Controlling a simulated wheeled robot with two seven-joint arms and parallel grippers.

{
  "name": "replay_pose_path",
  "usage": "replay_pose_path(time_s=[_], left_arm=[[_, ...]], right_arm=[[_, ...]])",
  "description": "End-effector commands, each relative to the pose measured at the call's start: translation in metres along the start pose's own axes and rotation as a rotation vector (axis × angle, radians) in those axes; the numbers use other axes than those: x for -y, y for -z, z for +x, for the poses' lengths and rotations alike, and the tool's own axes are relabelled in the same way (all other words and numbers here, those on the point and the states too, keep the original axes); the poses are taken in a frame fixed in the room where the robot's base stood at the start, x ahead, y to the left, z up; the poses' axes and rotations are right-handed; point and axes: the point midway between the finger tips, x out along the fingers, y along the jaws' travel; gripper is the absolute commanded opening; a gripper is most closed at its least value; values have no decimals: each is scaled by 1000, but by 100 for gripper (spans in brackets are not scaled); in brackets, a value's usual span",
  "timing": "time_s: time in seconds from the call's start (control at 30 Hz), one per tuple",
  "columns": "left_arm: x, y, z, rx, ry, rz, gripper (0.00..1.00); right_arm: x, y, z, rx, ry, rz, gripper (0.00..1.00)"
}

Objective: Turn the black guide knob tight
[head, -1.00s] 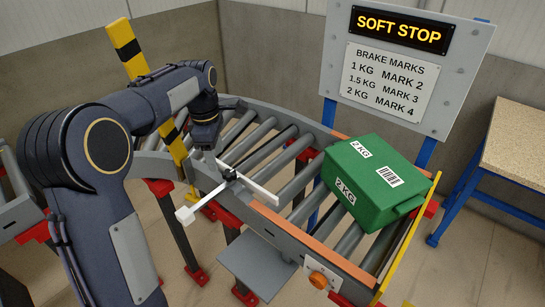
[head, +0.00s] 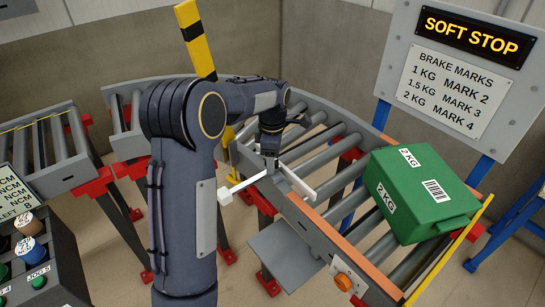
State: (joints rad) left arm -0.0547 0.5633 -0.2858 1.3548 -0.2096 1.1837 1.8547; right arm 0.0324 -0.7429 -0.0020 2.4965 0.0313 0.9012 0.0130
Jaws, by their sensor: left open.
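The white guide arm (head: 242,186) with a pale end block lies across the near rail of the curved roller conveyor (head: 325,225). The black guide knob sits where the guide crosses the rail; it is hardly distinguishable from the dark fingers in front of it. My left gripper (head: 270,163) points down right over that spot, open, with its fingertips at the knob. I cannot tell whether the fingers touch it. My right gripper is not in view.
A green 2 KG box (head: 420,195) rests on the rollers to the right. An orange button (head: 343,282) is on the near rail. A yellow-black post (head: 196,40) stands behind my arm. A SOFT STOP sign (head: 470,35) stands at the back right, a control panel (head: 62,262) at the left.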

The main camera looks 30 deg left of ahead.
Motion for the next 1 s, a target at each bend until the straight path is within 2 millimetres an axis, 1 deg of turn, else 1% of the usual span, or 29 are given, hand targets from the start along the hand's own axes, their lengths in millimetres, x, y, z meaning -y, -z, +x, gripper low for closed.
replay_pose_path(time_s=[0.07,0.17,0.4,0.43,0.73,0.87,1.0], left_arm=[[0,0,0,0,0,0,55],[0,0,0,0,0,0,43],[0,0,0,0,0,0,12],[0,0,0,0,0,0,10],[0,0,-1,1,0,43,11],[0,0,-1,1,1,107,11],[0,0,-2,1,1,210,11]], right_arm=[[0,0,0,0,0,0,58],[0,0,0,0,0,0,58],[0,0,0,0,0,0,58],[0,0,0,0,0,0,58],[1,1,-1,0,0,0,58],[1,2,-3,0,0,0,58],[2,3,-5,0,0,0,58]])
